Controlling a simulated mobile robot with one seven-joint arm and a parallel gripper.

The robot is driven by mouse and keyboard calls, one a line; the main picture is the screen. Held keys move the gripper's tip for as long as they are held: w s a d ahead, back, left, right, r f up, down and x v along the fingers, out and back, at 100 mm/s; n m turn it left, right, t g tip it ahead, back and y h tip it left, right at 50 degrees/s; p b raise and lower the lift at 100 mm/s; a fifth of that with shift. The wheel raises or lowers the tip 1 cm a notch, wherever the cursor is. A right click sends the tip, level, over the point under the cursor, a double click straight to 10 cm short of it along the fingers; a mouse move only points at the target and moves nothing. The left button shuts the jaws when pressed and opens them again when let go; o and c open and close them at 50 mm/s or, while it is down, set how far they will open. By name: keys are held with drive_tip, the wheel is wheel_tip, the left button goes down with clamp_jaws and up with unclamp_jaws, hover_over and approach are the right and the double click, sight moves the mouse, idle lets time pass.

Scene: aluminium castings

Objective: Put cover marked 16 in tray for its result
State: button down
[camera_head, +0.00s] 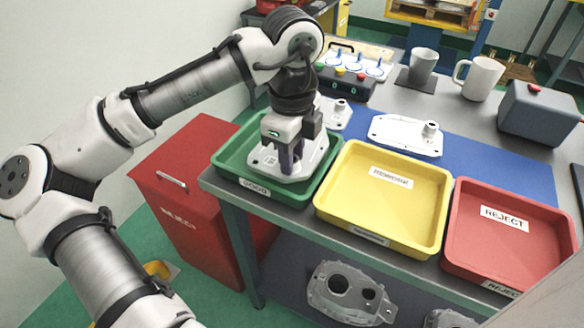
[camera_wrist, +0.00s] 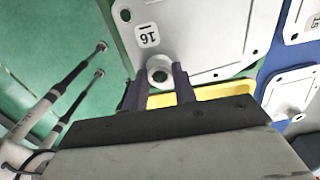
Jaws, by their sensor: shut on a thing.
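My gripper (camera_head: 289,158) points down at the green tray (camera_head: 222,163), labelled GOOD. In the wrist view my gripper (camera_wrist: 159,80) is shut on the round boss of a pale grey cover, the cover marked 16 (camera_wrist: 200,38); its label reads 16. In the head view this cover (camera_head: 304,168) is flat or nearly so, within the green tray's outline. I cannot tell whether it touches the tray floor. The yellow tray (camera_head: 350,152) and the red tray (camera_head: 462,190), labelled REJECT, stand to the right, both empty.
Another cover (camera_head: 405,135) lies on the blue mat (camera_head: 475,162), and one more (camera_head: 335,112) sits partly behind my gripper. A test box with coloured buttons (camera_head: 343,84), mugs (camera_head: 478,78) and a grey box (camera_head: 540,112) stand behind. A red reject bin (camera_head: 190,190) is left of the bench.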

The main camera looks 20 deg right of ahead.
drive_tip(key=shift+f, duration=1.9)
drive_tip(key=shift+f, duration=0.15)
drive_tip(key=c, duration=1.4)
unclamp_jaws()
wheel_tip(320, 180, up, 12)
drive_tip(key=shift+r, duration=0.2)
